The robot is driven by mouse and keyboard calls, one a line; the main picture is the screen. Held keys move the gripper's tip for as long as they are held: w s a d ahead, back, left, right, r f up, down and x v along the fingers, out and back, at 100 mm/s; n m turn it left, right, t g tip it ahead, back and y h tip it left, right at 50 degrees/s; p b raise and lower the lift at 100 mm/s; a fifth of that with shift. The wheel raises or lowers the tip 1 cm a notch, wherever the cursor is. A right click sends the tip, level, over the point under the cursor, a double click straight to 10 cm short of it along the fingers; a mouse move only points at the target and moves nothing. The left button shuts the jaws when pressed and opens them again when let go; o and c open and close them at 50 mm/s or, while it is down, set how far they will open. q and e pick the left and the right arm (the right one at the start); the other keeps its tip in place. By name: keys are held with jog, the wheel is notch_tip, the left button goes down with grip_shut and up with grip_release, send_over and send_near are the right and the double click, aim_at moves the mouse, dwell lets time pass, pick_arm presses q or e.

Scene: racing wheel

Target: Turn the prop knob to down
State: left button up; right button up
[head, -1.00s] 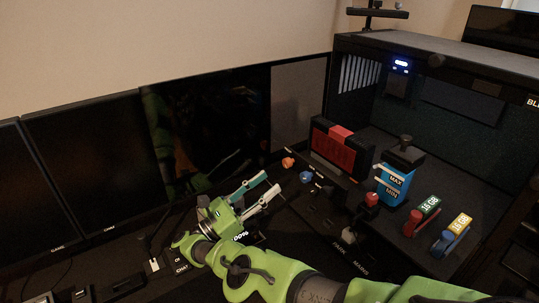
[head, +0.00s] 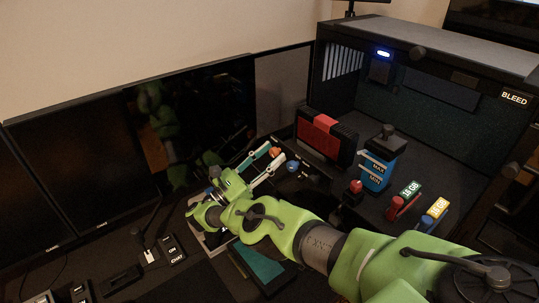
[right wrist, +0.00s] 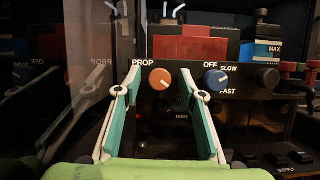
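The prop knob (right wrist: 160,79) is a round orange knob on a dark panel, beside a white "PROP" label. It also shows in the head view (head: 275,152) as a small orange spot at the fingertips. My right gripper (right wrist: 161,74) is open, with one finger to the left and one to the right of the knob in the wrist view. The knob shows clear between the fingers, and no contact is visible. I cannot tell how much depth lies between tips and knob. My left gripper is not in view.
A blue knob (right wrist: 216,80) with "OFF", "SLOW" and "FAST" labels sits right of the orange one, close to the right finger. Dark monitors (head: 70,185) line the left.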

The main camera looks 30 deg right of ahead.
grip_shut()
